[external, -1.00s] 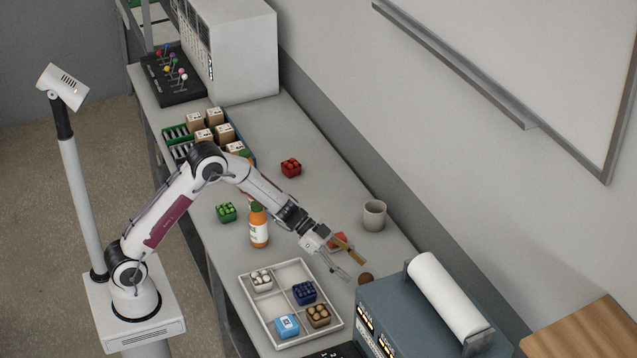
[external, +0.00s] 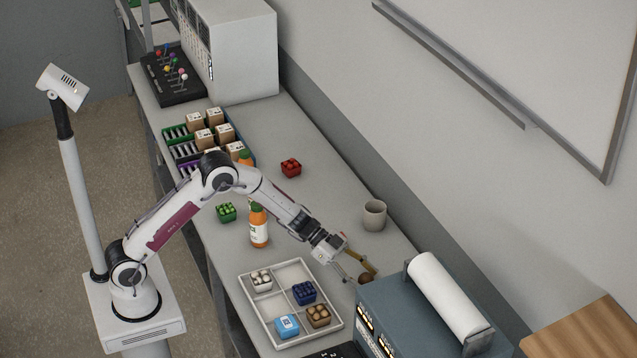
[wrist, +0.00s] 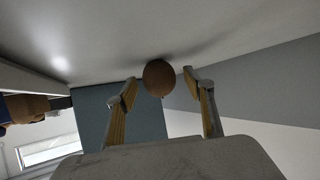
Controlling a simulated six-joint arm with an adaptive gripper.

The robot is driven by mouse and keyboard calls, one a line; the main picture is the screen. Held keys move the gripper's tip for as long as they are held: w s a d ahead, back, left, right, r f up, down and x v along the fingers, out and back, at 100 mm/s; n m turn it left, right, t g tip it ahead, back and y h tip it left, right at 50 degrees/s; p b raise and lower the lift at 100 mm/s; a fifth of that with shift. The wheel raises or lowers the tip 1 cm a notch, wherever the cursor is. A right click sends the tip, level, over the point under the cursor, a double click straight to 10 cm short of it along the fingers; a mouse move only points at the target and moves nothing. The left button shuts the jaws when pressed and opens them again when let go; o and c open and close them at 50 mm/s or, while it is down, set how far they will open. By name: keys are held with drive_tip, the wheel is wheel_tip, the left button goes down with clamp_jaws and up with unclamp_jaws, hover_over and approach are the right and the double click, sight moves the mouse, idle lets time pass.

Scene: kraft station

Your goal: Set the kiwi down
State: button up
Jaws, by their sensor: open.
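The kiwi (external: 366,277) is a small brown ball on the grey table, close to the left side of the blue-grey machine. In the wrist view the kiwi (wrist: 159,78) sits between and just beyond the two fingertips, with a small gap on either side. My gripper (external: 364,276) is open and tilted down at the kiwi, its fingers on either side of it. It also shows open in the wrist view (wrist: 160,82). The kiwi's contact with the table is partly hidden by its shadow and the fingers.
The blue-grey machine (external: 395,295) with a white roll stands close to the right. A beige mug (external: 374,216) is behind my gripper. A white divided tray (external: 280,266) with small filled boxes lies to the left. An orange bottle (external: 258,228) stands beyond the tray.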

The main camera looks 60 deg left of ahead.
sight(367, 274)
drive_tip(key=shift+w+d+f, duration=0.3)
drive_tip(key=shift+w+d, duration=0.05)
drive_tip(key=shift+d, duration=0.15)
drive_tip(key=c, duration=1.3)
drive_tip(key=shift+r, duration=0.1)
drive_tip(key=shift+r, duration=4.95)
